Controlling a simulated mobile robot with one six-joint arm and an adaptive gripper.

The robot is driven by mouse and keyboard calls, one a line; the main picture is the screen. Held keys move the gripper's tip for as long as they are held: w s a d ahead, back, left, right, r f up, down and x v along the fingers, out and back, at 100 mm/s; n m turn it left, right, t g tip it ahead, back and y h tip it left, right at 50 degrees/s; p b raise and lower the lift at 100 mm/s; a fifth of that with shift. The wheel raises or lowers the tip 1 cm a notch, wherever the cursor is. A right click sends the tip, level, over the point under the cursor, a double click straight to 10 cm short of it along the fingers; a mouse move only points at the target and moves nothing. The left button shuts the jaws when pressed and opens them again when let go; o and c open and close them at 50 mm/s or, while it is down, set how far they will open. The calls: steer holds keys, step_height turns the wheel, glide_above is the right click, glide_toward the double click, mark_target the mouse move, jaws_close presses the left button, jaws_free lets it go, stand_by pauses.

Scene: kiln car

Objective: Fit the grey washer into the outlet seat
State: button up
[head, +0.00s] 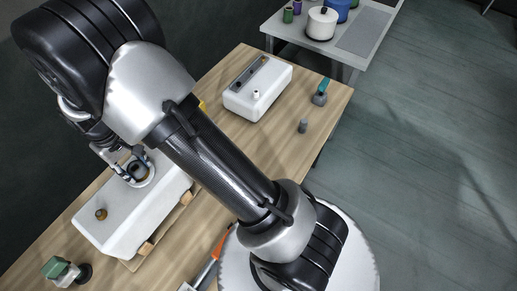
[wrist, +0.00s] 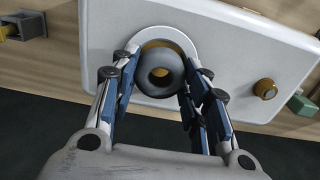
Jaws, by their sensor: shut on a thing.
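My gripper (wrist: 157,82) is shut on the grey washer (wrist: 146,80), a thick ring held between the two fingertips. In the head view my gripper (head: 128,165) is above the white cistern body (head: 125,221), partly hidden by my arm. The outlet seat (wrist: 168,33) is a pale round rim with a brass-coloured inside. It shows behind the washer, which covers much of it. Brass colour shows through the washer's hole. The washer looks a little off-centre from the seat in the wrist view; I cannot tell whether they touch.
A small brass knob (wrist: 265,89) stands on the same white body. The body rests on wooden blocks on the wooden table. A white box (head: 258,90), a teal-handled tool (head: 321,93) and a small grey cylinder (head: 303,126) are farther along. A green-topped fitting (head: 61,270) is at the near left.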

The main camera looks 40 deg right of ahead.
steer(key=shift+f+b, duration=0.5)
steer(key=shift+f, duration=0.25)
stand_by(0.5)
steer(key=o, duration=1.4)
steer(key=shift+r, duration=0.1)
steer(key=shift+c, duration=0.2)
steer(key=shift+r, duration=0.15)
steer(key=shift+r+p, duration=2.85)
steer(key=shift+r, duration=1)
step_height(320, 180, up, 12)
